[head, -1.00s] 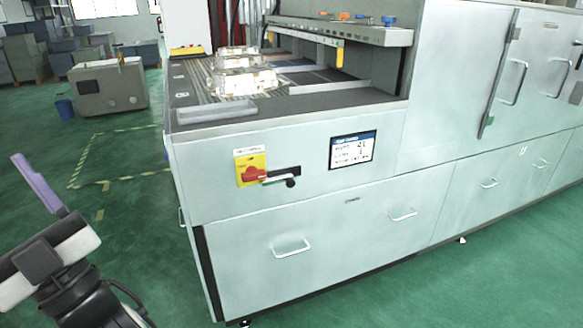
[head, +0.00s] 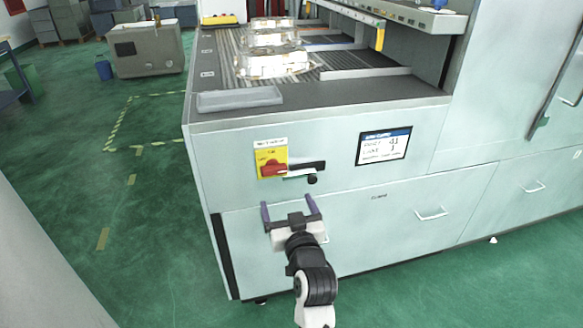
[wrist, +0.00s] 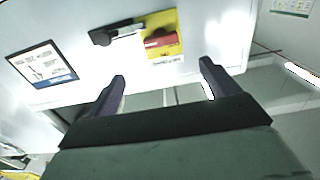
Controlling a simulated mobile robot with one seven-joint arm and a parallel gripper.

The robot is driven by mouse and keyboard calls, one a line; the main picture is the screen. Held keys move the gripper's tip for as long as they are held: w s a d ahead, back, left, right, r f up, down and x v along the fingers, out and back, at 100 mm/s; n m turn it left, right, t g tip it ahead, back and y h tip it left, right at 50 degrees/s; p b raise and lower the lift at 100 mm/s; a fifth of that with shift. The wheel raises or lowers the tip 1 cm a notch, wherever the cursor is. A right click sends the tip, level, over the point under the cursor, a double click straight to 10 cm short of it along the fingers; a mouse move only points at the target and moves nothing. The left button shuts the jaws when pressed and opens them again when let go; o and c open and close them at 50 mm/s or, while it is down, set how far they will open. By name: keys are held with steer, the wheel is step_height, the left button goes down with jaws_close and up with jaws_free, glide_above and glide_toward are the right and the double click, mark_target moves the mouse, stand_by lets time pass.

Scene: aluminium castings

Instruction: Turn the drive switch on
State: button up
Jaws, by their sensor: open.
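The drive switch (head: 271,168) is a red rotary knob on a yellow plate (head: 264,156) on the front panel of the pale machine. A black lever with a silver part (head: 304,167) extends right from beside it. The switch also shows in the wrist view (wrist: 160,40), near the top, with the black lever to its left. My gripper (head: 290,205) is open and empty. Its two purple fingers point at the panel, just below the switch in the head view, apart from the knob. The plate's small lettering is too blurred to read.
A small display screen (head: 384,145) is right of the switch. Drawers with handles (head: 432,214) are below. Metal castings (head: 273,55) lie on the conveyor bed above. The green floor (head: 150,220) left of the machine is mostly clear.

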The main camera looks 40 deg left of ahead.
mark_target(275, 171)
steer(key=p+x, duration=0.4)
steer(key=x, duration=0.8)
steer(key=shift+s+r, duration=0.1)
steer(key=shift+r, duration=0.1)
steer(key=shift+w+a+f, duration=0.1)
steer(key=shift+w+a, duration=0.4)
steer(key=shift+a, duration=0.05)
steer(key=c, duration=1)
